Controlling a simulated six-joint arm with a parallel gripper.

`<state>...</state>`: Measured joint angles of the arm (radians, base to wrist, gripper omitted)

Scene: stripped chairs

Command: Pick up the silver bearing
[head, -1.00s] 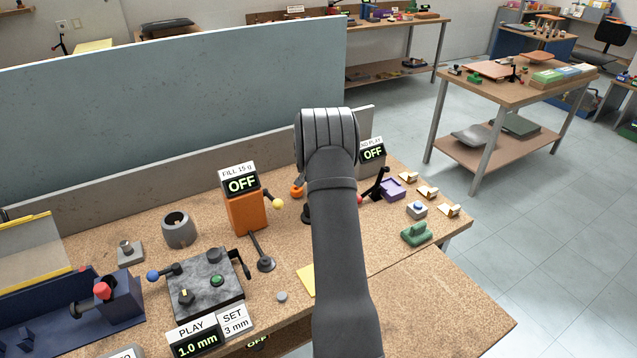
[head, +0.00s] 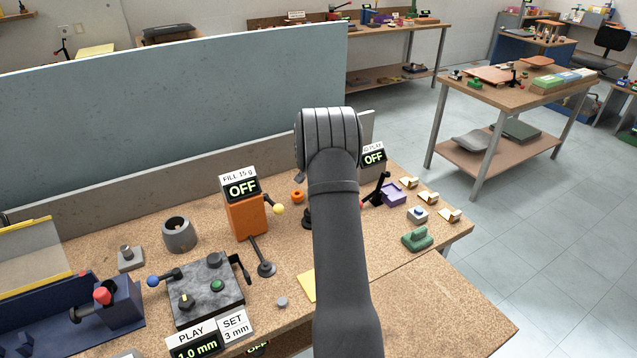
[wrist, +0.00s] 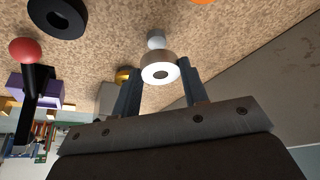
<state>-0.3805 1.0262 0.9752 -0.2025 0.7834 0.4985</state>
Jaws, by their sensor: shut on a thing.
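The silver bearing (wrist: 151,75), a short ring with a bright face and a dark central hole, sits between the fingertips of my gripper (wrist: 161,76) in the wrist view. The two dark fingers are shut on its sides. A small pale rounded piece (wrist: 156,39) shows just beyond it; I cannot tell whether they touch. In the head view my arm hides the gripper and the bearing.
In the wrist view a black ring (wrist: 58,15) and a red-knobbed lever (wrist: 25,50) by a purple block (wrist: 40,88) are at left. In the head view an orange dispenser (head: 246,215) and an orange ring (head: 298,196) stand left of my arm, a green piece (head: 417,239) right.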

